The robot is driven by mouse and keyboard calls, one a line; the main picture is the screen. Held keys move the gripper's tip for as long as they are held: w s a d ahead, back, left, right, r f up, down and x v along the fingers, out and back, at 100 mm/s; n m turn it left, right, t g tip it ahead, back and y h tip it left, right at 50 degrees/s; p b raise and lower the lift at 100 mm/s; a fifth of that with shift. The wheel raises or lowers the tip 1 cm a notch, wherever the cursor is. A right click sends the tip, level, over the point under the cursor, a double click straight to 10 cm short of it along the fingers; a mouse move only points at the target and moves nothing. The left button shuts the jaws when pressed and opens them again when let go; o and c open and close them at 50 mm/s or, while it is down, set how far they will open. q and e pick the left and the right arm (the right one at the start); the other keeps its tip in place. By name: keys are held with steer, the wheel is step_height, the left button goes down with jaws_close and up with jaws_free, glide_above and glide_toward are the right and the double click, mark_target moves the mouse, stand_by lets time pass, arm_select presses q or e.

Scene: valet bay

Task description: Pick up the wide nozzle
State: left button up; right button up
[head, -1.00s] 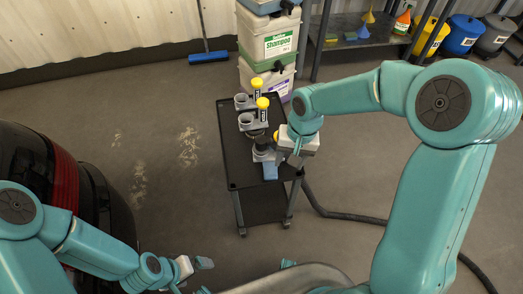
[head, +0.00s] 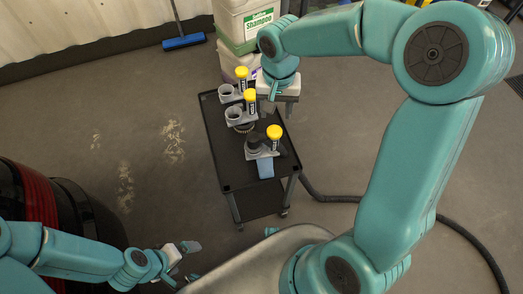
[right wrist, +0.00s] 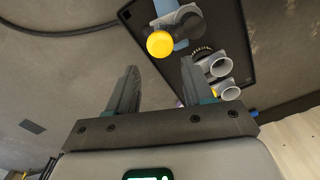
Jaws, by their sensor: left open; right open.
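On the black trolley (head: 222,165) stand several grey fittings with yellow-topped parts. The front one (head: 262,150) has a dark round part, and a flat blue piece (head: 265,168) lies at its front. I cannot tell for sure which is the wide nozzle. In the right wrist view, the blue piece (right wrist: 180,30) shows beside a yellow cap (right wrist: 160,44). Two grey fittings with round open mouths (head: 234,114) stand further back. My right gripper (head: 281,104) is open and empty, beside the trolley's right edge; its fingers show in the right wrist view (right wrist: 157,88). My left gripper (head: 190,262) is open and empty at lower left, away from the trolley.
Stacked containers, one labelled Shampoo (head: 250,22), stand behind the trolley. A dark hose (head: 335,198) lies on the floor at right. A dark car with a red light (head: 40,190) is at left. A blue broom (head: 184,42) leans at the wall. The floor left of the trolley is clear.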

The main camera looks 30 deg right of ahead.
mark_target(275, 131)
step_height(275, 131, down, 8)
steer(key=shift+s+r+b, duration=0.1)
steer(key=shift+s+b, duration=0.05)
steer(key=shift+b, duration=0.3)
step_height(275, 131, down, 6)
steer(key=shift+r, duration=0.25)
steer(key=shift+w, duration=0.2)
steer(key=c, duration=0.6)
steer(key=shift+r, duration=0.15)
steer(key=shift+c, duration=0.2)
